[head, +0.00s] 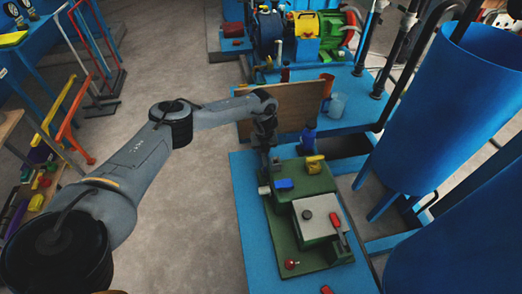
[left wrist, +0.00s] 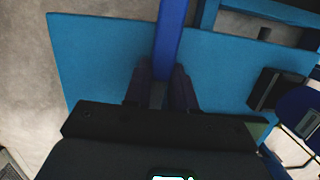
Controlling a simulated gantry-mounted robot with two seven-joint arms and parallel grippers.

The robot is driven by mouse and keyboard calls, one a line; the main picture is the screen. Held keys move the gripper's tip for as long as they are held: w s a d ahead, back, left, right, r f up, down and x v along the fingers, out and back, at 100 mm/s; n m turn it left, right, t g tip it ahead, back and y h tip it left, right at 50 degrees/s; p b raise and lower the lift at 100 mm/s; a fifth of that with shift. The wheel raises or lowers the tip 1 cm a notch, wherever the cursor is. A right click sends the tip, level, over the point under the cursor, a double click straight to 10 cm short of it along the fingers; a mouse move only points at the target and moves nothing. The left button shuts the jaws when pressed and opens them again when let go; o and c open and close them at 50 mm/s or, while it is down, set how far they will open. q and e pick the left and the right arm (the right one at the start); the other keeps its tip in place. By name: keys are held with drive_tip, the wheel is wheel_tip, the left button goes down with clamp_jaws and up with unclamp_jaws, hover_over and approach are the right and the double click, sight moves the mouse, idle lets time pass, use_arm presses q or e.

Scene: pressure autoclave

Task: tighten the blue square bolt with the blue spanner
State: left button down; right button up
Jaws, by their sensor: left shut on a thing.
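My left gripper (head: 264,160) points down at the back left of the green machine base (head: 312,262). In the left wrist view its dark fingers (left wrist: 161,76) are shut on a long blue bar (left wrist: 171,30), which looks like the blue spanner. The bar runs away from the fingers over the light blue surface. In the head view the arm hides most of it. A small blue block (head: 284,184) lies on the green base just in front of the gripper; I cannot tell whether it is the blue square bolt. My right gripper is not in view.
A yellow part (head: 314,164) and a grey-topped box (head: 317,217) with a red-handled lever (head: 340,233) stand on the base. A wooden board (head: 295,108) stands behind. Large blue tanks (head: 440,100) crowd the right.

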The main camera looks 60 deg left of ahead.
use_arm(q)
drive_tip(key=shift+w+d, duration=0.1)
drive_tip(key=shift+d, duration=0.05)
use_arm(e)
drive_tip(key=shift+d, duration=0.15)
use_arm(q)
drive_tip(key=shift+r, duration=0.1)
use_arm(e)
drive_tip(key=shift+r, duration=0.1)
use_arm(q)
drive_tip(key=shift+r+p, duration=1.1)
drive_tip(key=shift+p, duration=0.15)
drive_tip(key=shift+r+p, duration=1.25)
drive_tip(key=shift+p, duration=0.05)
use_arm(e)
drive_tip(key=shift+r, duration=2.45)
